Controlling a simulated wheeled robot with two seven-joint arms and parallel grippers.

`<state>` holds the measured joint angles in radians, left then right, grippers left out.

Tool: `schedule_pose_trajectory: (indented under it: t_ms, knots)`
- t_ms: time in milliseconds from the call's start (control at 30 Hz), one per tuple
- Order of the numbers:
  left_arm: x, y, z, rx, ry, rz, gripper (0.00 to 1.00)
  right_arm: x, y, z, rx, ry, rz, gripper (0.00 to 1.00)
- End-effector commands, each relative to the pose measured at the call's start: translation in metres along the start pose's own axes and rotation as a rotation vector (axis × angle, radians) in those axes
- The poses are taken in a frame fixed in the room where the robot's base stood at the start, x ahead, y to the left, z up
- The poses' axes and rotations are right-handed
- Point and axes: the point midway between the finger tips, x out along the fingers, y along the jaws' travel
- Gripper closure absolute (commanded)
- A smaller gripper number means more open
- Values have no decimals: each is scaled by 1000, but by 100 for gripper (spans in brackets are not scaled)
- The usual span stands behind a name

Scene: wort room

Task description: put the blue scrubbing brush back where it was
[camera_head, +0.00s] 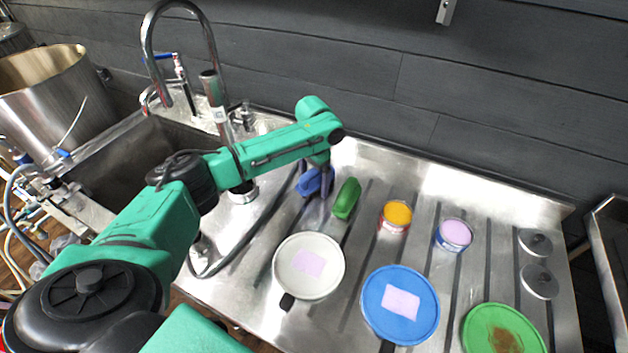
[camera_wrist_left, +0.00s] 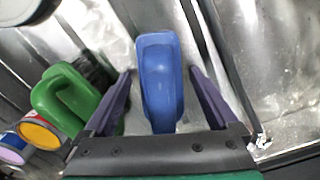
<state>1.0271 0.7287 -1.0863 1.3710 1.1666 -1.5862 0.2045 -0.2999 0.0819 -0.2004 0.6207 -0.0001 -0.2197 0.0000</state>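The blue scrubbing brush (camera_head: 308,183) is at the back left of the grooved steel drainboard, left of the green brush (camera_head: 346,198). My left gripper (camera_head: 325,188) is over it, with the arm reaching in from the left. In the left wrist view, the blue brush (camera_wrist_left: 160,80) lies between the two fingers of my left gripper (camera_wrist_left: 161,74), with a gap on each side. The fingers are open and do not appear to press on it. My arm partly hides the brush in the head view. My right gripper is in neither view.
The green brush (camera_wrist_left: 68,98) is close beside the left finger. Orange (camera_head: 396,215) and lilac (camera_head: 454,234) tubs stand to the right. White (camera_head: 328,262), blue (camera_head: 378,318) and green (camera_head: 486,334) round lids or pans lie in front. A sink and tap (camera_head: 212,85) are left.

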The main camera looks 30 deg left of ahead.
Motion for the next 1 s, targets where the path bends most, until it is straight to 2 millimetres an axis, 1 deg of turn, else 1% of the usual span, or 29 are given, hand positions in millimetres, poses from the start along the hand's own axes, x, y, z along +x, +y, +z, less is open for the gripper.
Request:
schedule_pose_trajectory:
  t_ms: [133, 233, 267, 367, 500, 600, 633, 700, 767, 1000]
  knots:
    - [-3, 0, 0, 0, 1, 0, 7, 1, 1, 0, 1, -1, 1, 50]
    - [-16, 0, -1, 0, 4, 1, 7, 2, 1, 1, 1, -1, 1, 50]
    - [-23, 0, -1, 1, 4, 1, 7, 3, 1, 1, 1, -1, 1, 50]
    - [-49, 0, -2, 0, 6, 0, 7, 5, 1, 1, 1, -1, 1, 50]
    - [-88, 0, -1, 0, 4, 1, 7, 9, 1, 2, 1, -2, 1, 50]
    - [-108, 0, -1, -1, 3, 1, 7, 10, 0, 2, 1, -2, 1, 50]
    - [-113, 0, -1, -1, 2, 0, 7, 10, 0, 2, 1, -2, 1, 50]
    - [-120, 0, 0, -1, 1, 1, 7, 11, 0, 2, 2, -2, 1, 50]
    - [-122, 0, 0, 0, 0, 1, 7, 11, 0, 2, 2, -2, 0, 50]
    - [-123, 0, 0, 0, -1, 1, 7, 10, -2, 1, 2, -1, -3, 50]
